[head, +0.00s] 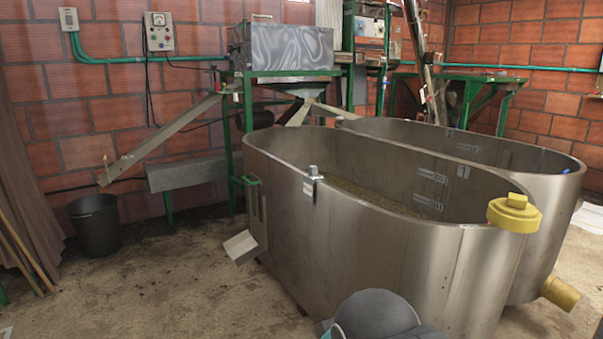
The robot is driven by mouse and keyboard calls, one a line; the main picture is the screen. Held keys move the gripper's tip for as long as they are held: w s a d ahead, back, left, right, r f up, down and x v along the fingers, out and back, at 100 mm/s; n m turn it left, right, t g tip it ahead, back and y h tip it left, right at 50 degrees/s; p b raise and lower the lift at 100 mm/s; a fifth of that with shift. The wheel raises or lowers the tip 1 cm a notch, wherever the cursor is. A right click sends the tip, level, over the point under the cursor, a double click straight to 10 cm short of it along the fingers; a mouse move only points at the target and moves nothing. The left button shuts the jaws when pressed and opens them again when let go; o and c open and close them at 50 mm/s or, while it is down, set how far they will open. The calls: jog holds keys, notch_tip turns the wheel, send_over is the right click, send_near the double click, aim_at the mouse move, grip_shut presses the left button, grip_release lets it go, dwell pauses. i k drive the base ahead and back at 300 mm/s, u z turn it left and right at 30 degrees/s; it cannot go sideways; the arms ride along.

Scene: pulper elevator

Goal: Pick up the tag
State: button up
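I cannot make out the tag for certain. A small white label-like patch (308,188) shows on the near steel tank (350,245), just below a metal fitting on its rim. Another small pale and red item (422,95) shows on the upright post behind the tanks, too small to identify. A dark grey rounded part of my arm shows at the bottom edge, in front of the near tank. My gripper is not in view.
A second steel tank (540,165) stands behind the near one. A yellow cap (514,212) sits on the near tank's rim. A black bucket (95,224) stands by the brick wall at left. A sloping chute (165,137) crosses above. The concrete floor (150,285) at front left is mostly clear.

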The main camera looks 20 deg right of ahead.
aim_at(308, 179)
jog(key=i, duration=1.2)
jog(key=z, duration=0.15)
